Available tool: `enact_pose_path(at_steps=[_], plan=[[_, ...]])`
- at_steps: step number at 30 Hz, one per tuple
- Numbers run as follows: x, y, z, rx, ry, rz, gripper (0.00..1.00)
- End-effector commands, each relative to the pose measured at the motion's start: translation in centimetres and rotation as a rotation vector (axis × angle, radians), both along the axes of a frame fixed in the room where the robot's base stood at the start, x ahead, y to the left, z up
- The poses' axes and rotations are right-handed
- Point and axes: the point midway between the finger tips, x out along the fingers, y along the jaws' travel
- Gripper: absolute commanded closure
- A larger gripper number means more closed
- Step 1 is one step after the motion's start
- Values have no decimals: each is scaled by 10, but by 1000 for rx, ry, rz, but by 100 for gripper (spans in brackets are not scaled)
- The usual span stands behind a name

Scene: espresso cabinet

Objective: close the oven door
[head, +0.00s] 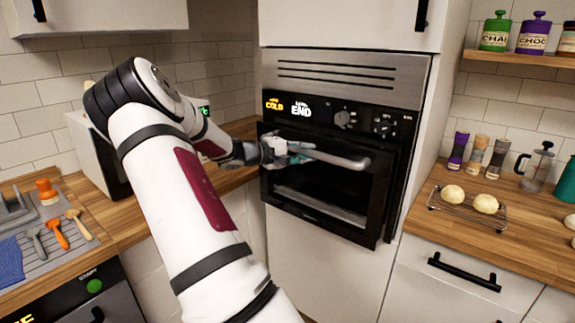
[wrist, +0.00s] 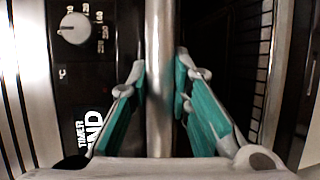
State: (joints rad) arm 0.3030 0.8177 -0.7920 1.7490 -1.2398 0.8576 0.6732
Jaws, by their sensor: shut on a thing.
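The built-in oven (head: 350,70) has a steel vent strip and a black control panel above its door. The black oven door (head: 378,205) appears slightly ajar, its right side standing a little out from the cabinet; the exact angle is hard to tell. A steel bar handle (head: 345,161) runs across the top of the door. My gripper (head: 298,152) is shut on the left part of this handle. In the wrist view, the teal-padded fingers of my gripper (wrist: 161,88) lie on both sides of the handle (wrist: 160,35). My arm hides part of the left side.
A wooden counter (head: 430,205) with a wire rack (head: 460,213) of buns stands to the right. A white appliance (head: 88,140) stands on the left counter, partly behind my arm. White cabinet fronts (head: 320,265) lie below the oven.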

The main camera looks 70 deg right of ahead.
Motion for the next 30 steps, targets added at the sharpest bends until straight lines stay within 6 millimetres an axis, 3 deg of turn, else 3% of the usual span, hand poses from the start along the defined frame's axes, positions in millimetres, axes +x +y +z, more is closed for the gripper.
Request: enact_pose_path(at_steps=[6, 12, 28, 29, 30], plan=[[-10, -42, -1, -2, 3, -3, 100], [-15, -62, -1, -1, 1, -1, 100], [-17, -71, 1, 0, 1, 1, 100], [-17, -71, 1, -1, 2, 1, 77], [-17, -71, 1, 0, 1, 1, 68]])
